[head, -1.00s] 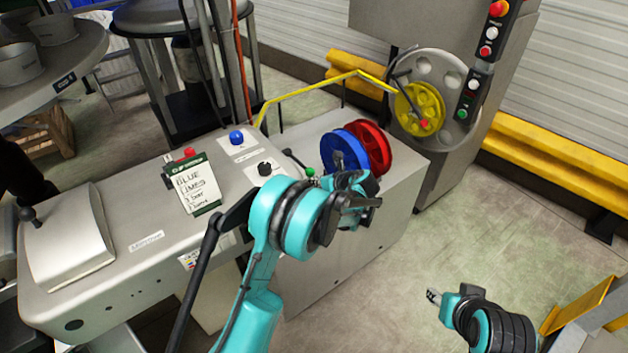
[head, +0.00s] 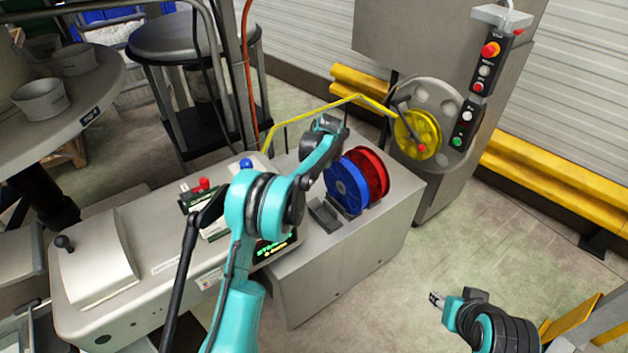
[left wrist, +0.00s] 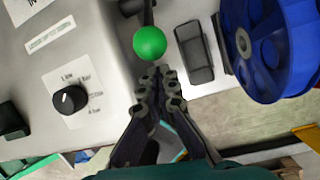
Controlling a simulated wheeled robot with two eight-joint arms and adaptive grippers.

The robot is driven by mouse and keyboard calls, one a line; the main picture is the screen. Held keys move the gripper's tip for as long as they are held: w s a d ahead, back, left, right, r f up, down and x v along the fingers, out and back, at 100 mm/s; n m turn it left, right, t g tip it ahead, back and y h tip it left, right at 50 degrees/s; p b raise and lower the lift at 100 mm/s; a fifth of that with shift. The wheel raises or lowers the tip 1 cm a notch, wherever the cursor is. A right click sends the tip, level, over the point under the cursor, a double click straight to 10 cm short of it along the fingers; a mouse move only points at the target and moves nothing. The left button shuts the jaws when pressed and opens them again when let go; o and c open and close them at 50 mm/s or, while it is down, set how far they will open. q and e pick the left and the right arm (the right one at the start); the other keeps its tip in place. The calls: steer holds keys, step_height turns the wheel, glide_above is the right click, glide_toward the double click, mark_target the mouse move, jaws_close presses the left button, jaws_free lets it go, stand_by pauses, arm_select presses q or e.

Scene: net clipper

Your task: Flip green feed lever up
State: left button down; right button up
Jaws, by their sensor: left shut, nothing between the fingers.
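The green feed lever's ball knob (left wrist: 150,43) shows in the left wrist view, with its dark stem running up to the top edge. My left gripper (left wrist: 160,73) is shut and empty, its fingertips just below the knob in that picture. I cannot tell whether they touch it. In the head view my left arm hides the lever, and the fingers do not show. My right gripper (head: 436,299) is low at the right, over the floor, far from the lever; its fingers are too small to judge.
A blue spool (head: 345,188) and a red spool (head: 373,172) stand right of the lever area; the blue one is close to my left gripper. A black dial (left wrist: 69,99) sits on the panel. A yellow rod (head: 320,107) crosses behind.

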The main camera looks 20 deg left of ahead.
arm_select(q)
steer(key=shift+w+a+r+p, duration=0.3)
steer(key=shift+a+r+p, duration=0.1)
steer(key=shift+r, duration=0.1)
steer(key=shift+w+a+r+p, duration=0.25)
steer(key=shift+w+a+r, duration=0.1)
steer(key=shift+r, duration=0.15)
arm_select(e)
steer(key=shift+r, duration=0.85)
arm_select(q)
steer(key=shift+a, duration=0.1)
arm_select(e)
steer(key=shift+d, duration=0.1)
arm_select(q)
steer(key=s+d+f+b, duration=0.2)
steer(key=s+d, duration=0.1)
steer(key=w+a+p+v, duration=0.1)
steer(key=p+v, duration=0.1)
steer(key=v, duration=0.7)
steer(key=shift+r+p, duration=0.35)
steer(key=shift+r, duration=0.3)
arm_select(e)
steer(key=shift+s+a+r, duration=0.35)
steer(key=shift+s+a, duration=0.4)
steer(key=shift+s, duration=0.1)
arm_select(q)
steer(key=shift+s, duration=0.1)
